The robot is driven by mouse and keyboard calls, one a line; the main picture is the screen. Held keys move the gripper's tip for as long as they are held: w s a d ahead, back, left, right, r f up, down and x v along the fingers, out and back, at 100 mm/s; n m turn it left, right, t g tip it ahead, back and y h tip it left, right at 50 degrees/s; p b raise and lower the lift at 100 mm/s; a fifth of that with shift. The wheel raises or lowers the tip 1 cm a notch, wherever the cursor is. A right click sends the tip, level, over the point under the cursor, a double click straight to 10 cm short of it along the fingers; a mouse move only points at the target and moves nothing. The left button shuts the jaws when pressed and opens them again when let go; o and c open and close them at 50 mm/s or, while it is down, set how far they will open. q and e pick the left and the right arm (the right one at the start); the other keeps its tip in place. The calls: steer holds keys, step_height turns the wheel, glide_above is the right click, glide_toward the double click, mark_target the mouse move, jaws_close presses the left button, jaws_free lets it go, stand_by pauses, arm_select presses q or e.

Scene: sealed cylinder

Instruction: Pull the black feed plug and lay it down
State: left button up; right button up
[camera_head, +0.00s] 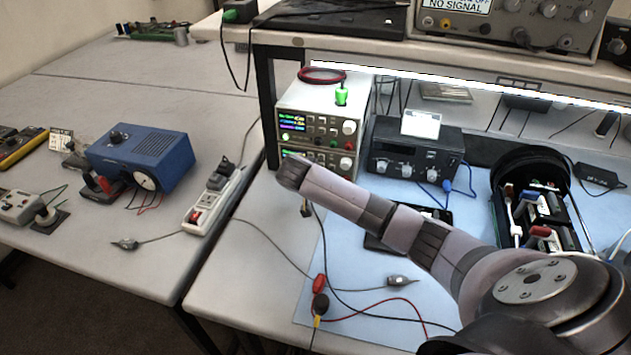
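My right arm comes in from the lower right, and its far end (291,172) is in front of the power supply stack. No fingers show clearly there, so I cannot tell whether the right gripper is open or shut. Just below that end, a small dark piece (306,210) shows above a black cable running down the blue mat. It may be a plug, and I cannot tell whether the gripper touches it. Another black plug (320,303) with a yellow tip lies near the mat's left edge, beside a red plug (319,284). My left gripper is not in view.
A black tool bag (541,205) is at the right. A white power strip (213,200) lies on the left bench. The blue mat (385,268) has bare areas between cables.

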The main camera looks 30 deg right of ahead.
stand_by(0.3)
jaws_close()
stand_by(0.6)
steer(key=shift+p, duration=0.3)
steer(key=shift+s+a+r+p, duration=0.1)
steer(key=shift+s+a+p, duration=0.8)
steer(key=shift+a, duration=0.1)
steer(key=shift+s+a+p, duration=0.9)
steer(key=shift+s+a, duration=0.15)
steer(key=shift+a, duration=0.2)
